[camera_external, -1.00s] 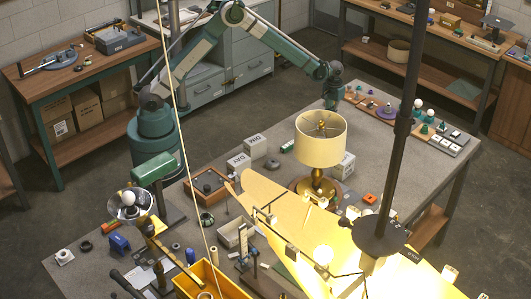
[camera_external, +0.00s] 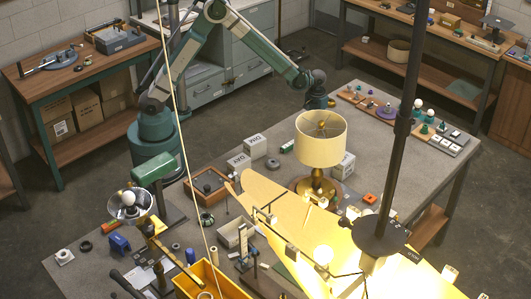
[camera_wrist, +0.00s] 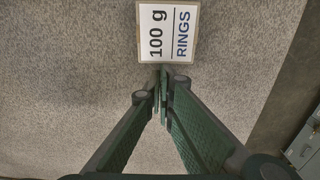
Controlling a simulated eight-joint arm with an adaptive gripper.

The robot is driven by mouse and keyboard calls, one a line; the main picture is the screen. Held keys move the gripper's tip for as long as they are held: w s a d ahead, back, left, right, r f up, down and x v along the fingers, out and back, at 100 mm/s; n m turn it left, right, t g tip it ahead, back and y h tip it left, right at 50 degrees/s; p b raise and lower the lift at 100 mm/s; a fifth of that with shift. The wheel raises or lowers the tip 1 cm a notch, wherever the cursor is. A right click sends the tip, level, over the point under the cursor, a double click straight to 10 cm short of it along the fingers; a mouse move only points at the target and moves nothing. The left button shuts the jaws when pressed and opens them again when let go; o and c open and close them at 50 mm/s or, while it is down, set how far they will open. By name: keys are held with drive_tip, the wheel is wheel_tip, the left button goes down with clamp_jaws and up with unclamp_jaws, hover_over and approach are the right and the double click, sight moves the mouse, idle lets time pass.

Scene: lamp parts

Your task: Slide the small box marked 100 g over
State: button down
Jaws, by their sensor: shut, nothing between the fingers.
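In the wrist view the small box (camera_wrist: 150,48) shows its white top label marked "100 g" and "RINGS", with a thin brown border. It lies flat on the grey speckled table at the top of the picture, partly cut off by the frame. My gripper (camera_wrist: 163,72) is shut and empty, its green fingers together just below the box's lower edge. I cannot tell if they touch it. In the external view my gripper (camera_external: 318,100) points down behind the lampshade. I cannot make out the 100 g box there.
A wooden tray of small parts (camera_external: 372,106) lies to the right. The wrist view shows bare table around the box.

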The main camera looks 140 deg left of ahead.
idle(0.4)
drive_tip(key=shift+a, duration=0.75)
drive_tip(key=a, duration=0.2)
drive_tip(key=shift+a+b, duration=0.3)
drive_tip(key=shift+a, duration=0.1)
wheel_tip(320, 180, up, 10)
drive_tip(key=p, duration=0.1)
drive_tip(key=shift+d, duration=0.2)
